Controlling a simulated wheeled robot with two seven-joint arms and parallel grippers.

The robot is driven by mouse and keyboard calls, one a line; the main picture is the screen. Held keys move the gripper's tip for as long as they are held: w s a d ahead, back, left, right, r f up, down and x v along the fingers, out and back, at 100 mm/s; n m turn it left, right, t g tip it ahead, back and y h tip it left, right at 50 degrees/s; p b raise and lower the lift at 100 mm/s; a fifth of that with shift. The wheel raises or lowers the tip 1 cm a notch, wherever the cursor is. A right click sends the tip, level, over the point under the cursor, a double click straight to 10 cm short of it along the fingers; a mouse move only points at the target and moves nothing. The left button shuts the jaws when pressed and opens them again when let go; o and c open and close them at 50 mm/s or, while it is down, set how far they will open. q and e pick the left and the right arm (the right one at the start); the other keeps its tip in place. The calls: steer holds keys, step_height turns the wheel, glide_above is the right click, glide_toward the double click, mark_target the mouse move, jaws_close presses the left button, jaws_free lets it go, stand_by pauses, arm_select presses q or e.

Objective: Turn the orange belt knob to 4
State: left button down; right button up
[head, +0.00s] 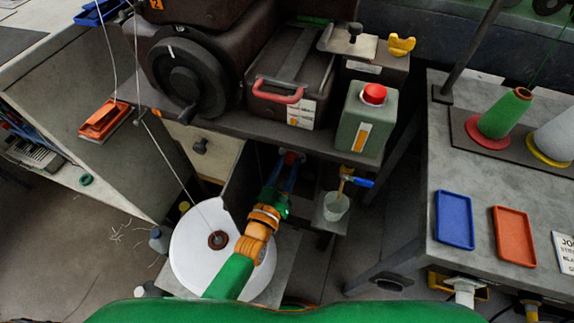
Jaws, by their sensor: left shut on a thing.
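My left arm reaches up from the bottom middle in the head view. My left gripper (287,172) is under the edge of the dark machine table, shut at a small red-orange knob (291,157). This looks like the orange belt knob. It is small, shadowed and partly covered by the fingers, so its pointer and number marks cannot be read. My right gripper is not in view.
The dark table (230,113) overhangs the gripper and carries a machine with a black handwheel (187,80) and a green red-capped can (366,117). A white disc (190,245) lies beside my forearm. A blue-handled tap (358,181) above a cup (335,206) is to the right.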

arm_select(q)
steer(key=c, duration=0.5)
jaws_free()
steer(key=p+v, duration=0.1)
steer(key=v, duration=0.6)
steer(key=shift+s, duration=0.1)
